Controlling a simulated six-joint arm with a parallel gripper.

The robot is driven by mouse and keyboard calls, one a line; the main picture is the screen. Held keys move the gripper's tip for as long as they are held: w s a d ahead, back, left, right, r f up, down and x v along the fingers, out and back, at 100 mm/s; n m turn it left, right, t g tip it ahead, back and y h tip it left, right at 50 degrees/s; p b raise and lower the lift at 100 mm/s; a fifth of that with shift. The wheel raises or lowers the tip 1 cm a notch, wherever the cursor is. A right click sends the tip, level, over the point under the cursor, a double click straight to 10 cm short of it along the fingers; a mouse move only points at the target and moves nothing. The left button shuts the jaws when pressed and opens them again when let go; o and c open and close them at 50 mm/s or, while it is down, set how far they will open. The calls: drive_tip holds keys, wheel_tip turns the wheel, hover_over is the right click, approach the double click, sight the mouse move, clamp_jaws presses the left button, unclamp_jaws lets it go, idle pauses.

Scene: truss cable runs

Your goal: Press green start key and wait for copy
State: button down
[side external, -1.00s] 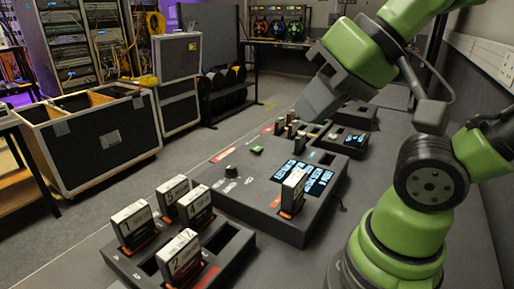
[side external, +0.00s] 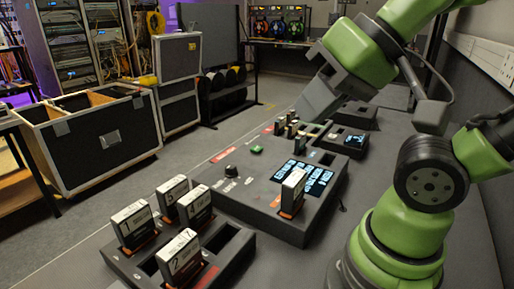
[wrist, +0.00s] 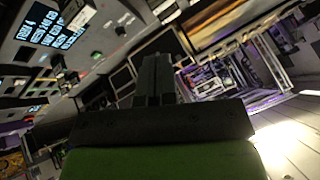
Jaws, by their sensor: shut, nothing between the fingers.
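The green start key (side external: 257,150) sits on the top of the dark console (side external: 245,205), behind a black knob. It also shows as a small green patch in the wrist view (wrist: 97,55). My gripper (side external: 304,112) is shut and empty, raised above the far part of the console, to the right of and beyond the key and apart from it. Its closed fingers also show in the wrist view (wrist: 154,75). The console's display (side external: 306,177) is lit with pale blue blocks; its text is too small to read. A white-labelled card (side external: 292,186) stands in the console's front slot.
A card tray (side external: 235,250) with several upright labelled cards stands in front of the console. Small upright pieces (side external: 291,128) and a lit small device (side external: 352,140) lie beyond it. A black case (side external: 95,145) stands on the floor at left.

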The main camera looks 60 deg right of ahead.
drive_tip(key=shift+w, duration=0.1)
drive_tip(key=w+d+r+m, duration=0.2)
drive_tip(key=w+m, duration=0.3)
drive_tip(key=w, duration=0.4)
drive_tip(key=m+t, duration=0.2)
drive_tip(key=m, duration=1.4)
hover_over(257, 149)
wheel_tip(257, 149, down, 16)
drive_tip(key=r, duration=0.1)
drive_tip(key=shift+d+f, duration=0.1)
drive_tip(key=shift+f, duration=0.15)
drive_tip(key=shift+f, duration=0.1)
drive_tip(key=shift+f, duration=4.3)
